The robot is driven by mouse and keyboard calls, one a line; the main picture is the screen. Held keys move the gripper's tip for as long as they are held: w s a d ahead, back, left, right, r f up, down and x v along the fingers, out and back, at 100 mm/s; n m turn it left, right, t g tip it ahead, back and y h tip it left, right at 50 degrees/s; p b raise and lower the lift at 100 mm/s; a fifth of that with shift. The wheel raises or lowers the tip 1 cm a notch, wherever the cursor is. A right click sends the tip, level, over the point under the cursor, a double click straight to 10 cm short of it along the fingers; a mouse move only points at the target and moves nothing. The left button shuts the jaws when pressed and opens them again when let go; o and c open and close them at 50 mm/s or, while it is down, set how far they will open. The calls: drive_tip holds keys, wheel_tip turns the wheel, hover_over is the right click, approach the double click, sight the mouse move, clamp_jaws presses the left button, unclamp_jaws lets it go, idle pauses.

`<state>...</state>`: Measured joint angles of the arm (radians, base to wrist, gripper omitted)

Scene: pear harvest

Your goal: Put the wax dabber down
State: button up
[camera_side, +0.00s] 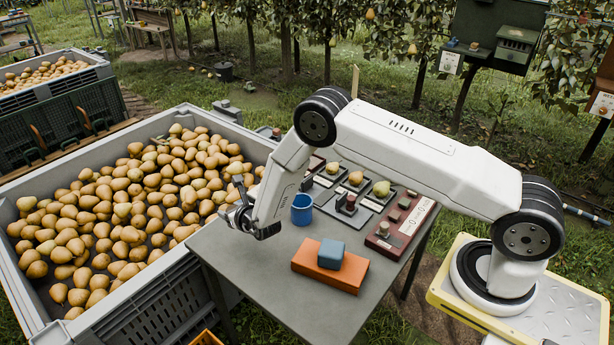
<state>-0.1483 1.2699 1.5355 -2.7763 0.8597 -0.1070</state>
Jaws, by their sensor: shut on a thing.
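My gripper (243,214) is at the left edge of the grey table (250,262), beside the rim of the pear bin and left of a blue cup. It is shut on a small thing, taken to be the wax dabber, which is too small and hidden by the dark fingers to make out. The blue cup (302,209) stands upright on the table, apart from my gripper. Whether the held thing touches the table cannot be told.
An orange block (312,270) with a blue block (331,253) on top lies at the table's front. Dark trays with pears (381,189) and a dark red box (399,226) stand behind. A large grey bin (90,332) of pears adjoins the left. The table's front left is clear.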

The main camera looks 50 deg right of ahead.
drive_tip(key=shift+w+a+f, duration=0.1)
drive_tip(key=shift+w+f, duration=0.9)
drive_tip(key=shift+f, duration=0.15)
drive_tip(key=shift+w+f, duration=0.95)
drive_tip(key=shift+f, duration=0.2)
drive_tip(key=shift+w+f, duration=0.2)
drive_tip(key=shift+f, duration=1.55)
drive_tip(key=o, duration=1.2)
drive_tip(key=shift+f, duration=0.15)
drive_tip(key=shift+o, duration=0.2)
drive_tip(key=shift+r, duration=0.2)
drive_tip(key=shift+v, duration=6.05)
